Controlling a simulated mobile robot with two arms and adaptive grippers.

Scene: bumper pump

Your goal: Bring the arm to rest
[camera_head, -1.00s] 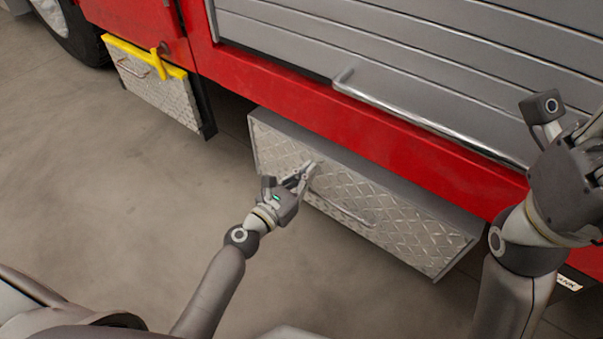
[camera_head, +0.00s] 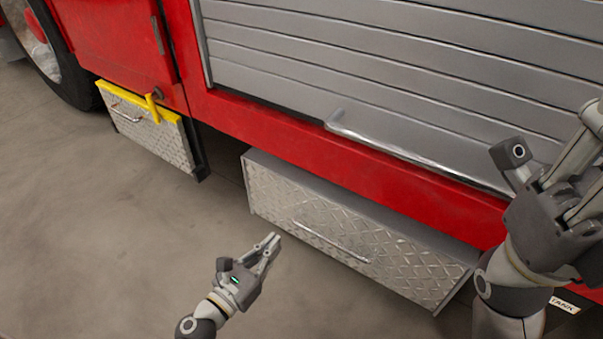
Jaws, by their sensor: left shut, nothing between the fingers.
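My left gripper (camera_head: 272,243) is at the lower middle, over the grey floor, with its fingers together and nothing between them. It is in front of the diamond-plate step box (camera_head: 360,235) and looks apart from it. The box has a thin metal handle (camera_head: 330,242) on its front. My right gripper (camera_head: 582,175) is large at the right edge, in front of the truck's side. Its fingers are partly cut off by the frame, so its opening is not clear.
The red fire truck (camera_head: 270,125) fills the upper part, with a grey roller shutter (camera_head: 400,75) and its bar handle (camera_head: 400,152). A second plated box (camera_head: 150,137) with a yellow edge is at left. A wheel (camera_head: 45,50) is at upper left. The floor (camera_head: 90,230) at lower left is clear.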

